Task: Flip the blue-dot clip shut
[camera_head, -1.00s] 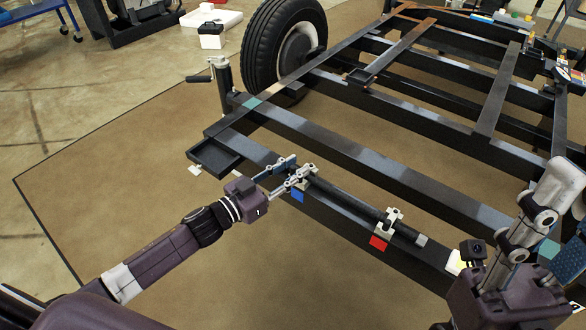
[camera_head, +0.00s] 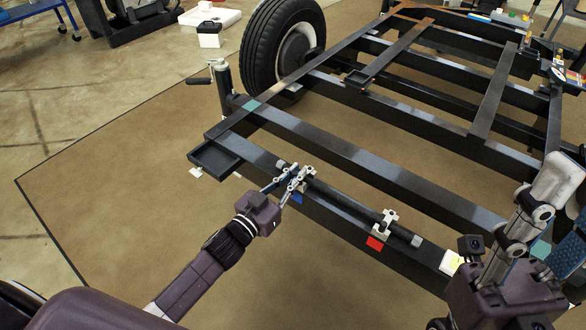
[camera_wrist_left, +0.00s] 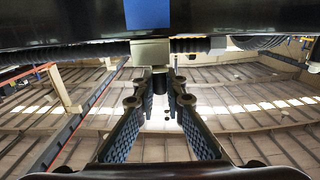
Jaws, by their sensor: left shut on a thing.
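The blue-dot clip (camera_head: 301,176) is a pale bracket on the front beam, above a blue square (camera_head: 297,197) on the beam's side; the square also shows at the top of the left wrist view (camera_wrist_left: 147,14). My left gripper (camera_head: 289,180) is at this clip, its fingers shut on it. In the left wrist view its two blue-padded fingers (camera_wrist_left: 160,100) converge on a pale part of the clip (camera_wrist_left: 151,53). The fingers partly hide the clip in the head view, so its exact flap angle is unclear. My right gripper (camera_head: 535,215) stands at the right edge, partly cut off.
A dark tube (camera_head: 345,204) lies along the front beam (camera_head: 340,225). A second pale clip (camera_head: 384,223) with a red square (camera_head: 375,244) holds it farther right. A black tray (camera_head: 214,157) sits at the beam's left end. Floor in front is clear.

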